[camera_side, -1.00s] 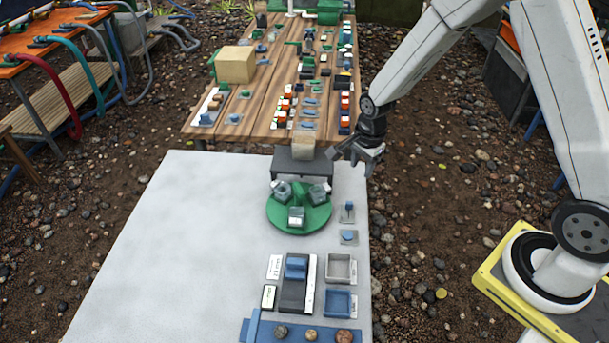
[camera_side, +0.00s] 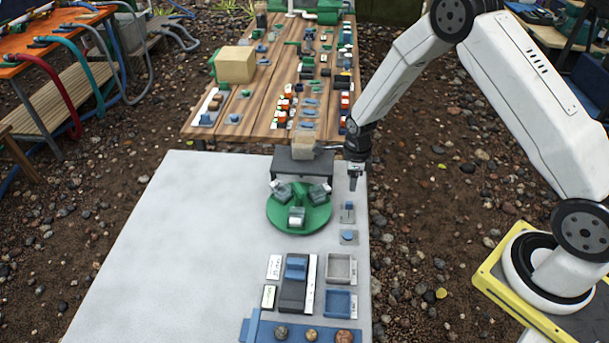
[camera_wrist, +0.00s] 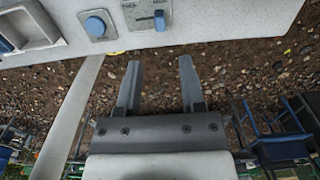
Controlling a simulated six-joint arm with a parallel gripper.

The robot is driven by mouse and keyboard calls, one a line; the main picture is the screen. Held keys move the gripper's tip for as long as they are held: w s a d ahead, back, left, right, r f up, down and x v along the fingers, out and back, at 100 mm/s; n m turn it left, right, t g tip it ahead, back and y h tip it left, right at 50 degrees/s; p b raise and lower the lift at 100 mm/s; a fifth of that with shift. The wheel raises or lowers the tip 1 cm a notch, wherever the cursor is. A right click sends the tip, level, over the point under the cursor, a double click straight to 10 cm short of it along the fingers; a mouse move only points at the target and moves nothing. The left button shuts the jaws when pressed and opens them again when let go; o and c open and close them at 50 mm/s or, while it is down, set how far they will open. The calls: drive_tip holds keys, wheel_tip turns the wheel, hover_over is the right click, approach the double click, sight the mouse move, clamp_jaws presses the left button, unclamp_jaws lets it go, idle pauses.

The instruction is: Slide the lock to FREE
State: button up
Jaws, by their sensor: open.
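The lock (camera_side: 348,213) is a small grey plate with a blue slider knob at the right edge of the white table, beside the green turntable (camera_side: 285,222). In the wrist view the lock plate (camera_wrist: 138,24) is at the top, cut by the frame edge. Its blue knob (camera_wrist: 160,20) sits toward the plate's right side; the small lettering is not legible. My gripper (camera_side: 354,184) points down above and slightly beyond the lock. In the wrist view my gripper (camera_wrist: 160,66) shows two parted fingers with nothing between them, apart from the knob.
A blue round button (camera_side: 348,237) on a plate is next to the lock. Grey and blue trays (camera_side: 339,268) lie nearer. The table's left side is clear.

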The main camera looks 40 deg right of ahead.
sight(350, 202)
drive_tip(key=shift+f, duration=0.1)
drive_tip(key=shift+f, duration=4.35)
clamp_jaws()
